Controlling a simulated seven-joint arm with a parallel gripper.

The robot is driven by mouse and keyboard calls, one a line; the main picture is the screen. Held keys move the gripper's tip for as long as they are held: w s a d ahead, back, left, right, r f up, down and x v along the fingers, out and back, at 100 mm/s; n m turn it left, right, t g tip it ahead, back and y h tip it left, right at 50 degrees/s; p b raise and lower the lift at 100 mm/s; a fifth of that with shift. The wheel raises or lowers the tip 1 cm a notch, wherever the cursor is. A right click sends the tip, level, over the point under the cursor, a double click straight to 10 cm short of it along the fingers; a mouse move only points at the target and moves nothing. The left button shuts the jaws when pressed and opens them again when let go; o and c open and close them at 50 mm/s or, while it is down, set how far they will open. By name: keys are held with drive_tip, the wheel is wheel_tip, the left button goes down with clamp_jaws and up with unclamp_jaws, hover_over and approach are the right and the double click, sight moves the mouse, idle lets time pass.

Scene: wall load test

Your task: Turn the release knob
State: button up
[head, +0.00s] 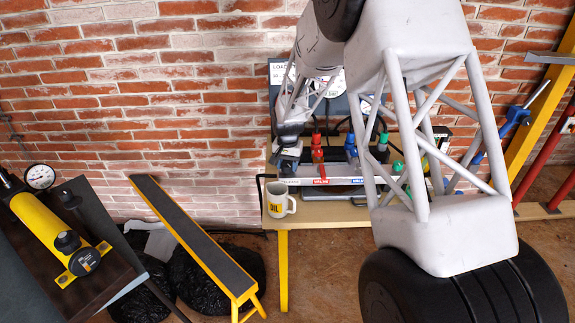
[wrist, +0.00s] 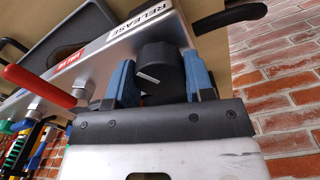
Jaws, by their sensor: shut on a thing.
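The release knob (wrist: 160,68) is black and round with a white mark, next to the RELEASE label (wrist: 138,20) on a silver manifold bar (wrist: 95,50). My gripper (wrist: 157,62) has its two blue fingers on either side of the knob, shut on it. In the head view my gripper (head: 287,157) is at the left end of the bar, where a small RELEASE label (head: 290,182) shows. The knob itself is mostly hidden there by the gripper.
A red-handled valve (head: 317,150) is just right of my gripper, then a blue valve (head: 350,148) and green ones. A mug (head: 278,204) stands on the bench's front left. A yellow-edged ramp (head: 195,240) and a yellow pump (head: 50,232) are at left.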

sight(287, 164)
drive_tip(key=n, duration=1.2)
idle(0.4)
drive_tip(key=o, duration=0.9)
drive_tip(key=shift+o, duration=0.2)
drive_tip(key=shift+r, duration=0.1)
drive_tip(key=shift+r, duration=3.85)
